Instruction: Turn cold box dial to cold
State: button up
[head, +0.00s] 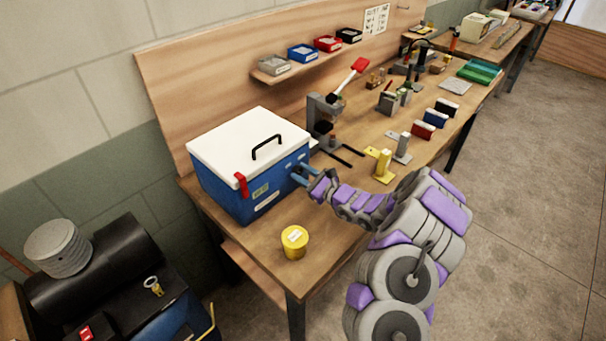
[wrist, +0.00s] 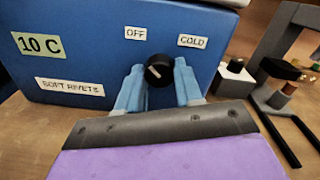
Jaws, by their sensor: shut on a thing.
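The cold box (head: 222,198) is blue with a white lid and stands at the near left end of the workbench. In the wrist view its blue front (wrist: 90,25) carries the labels OFF (wrist: 136,33), COLD (wrist: 192,41), 10 C and SOFT RIVETS. The round black dial (wrist: 159,69) sits below and between OFF and COLD. Its pale pointer line slants up and left, on the OFF side. My gripper (wrist: 160,80) has its two blue fingers on either side of the dial, shut on it. In the head view my gripper (head: 303,174) is at the box's right side and hides the dial.
A yellow round tin (head: 294,241) stands on the workbench (head: 335,222) in front of the box. A grey press (head: 322,118) stands close to the box's right, with dark rods in front of it. Yellow (head: 383,165) and grey stands are further right.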

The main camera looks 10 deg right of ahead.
jog(key=shift+r+m, duration=0.1)
jog(key=shift+m, duration=0.3)
jog(key=m+p, duration=0.1)
jog(key=m, duration=0.1)
jog(key=shift+m, duration=0.4)
jog(key=m, duration=1)
jog(key=shift+d+t, duration=0.1)
jog(key=shift+t, duration=0.2)
jog(key=shift+w+m, duration=0.1)
jog(key=shift+m, duration=2.3)
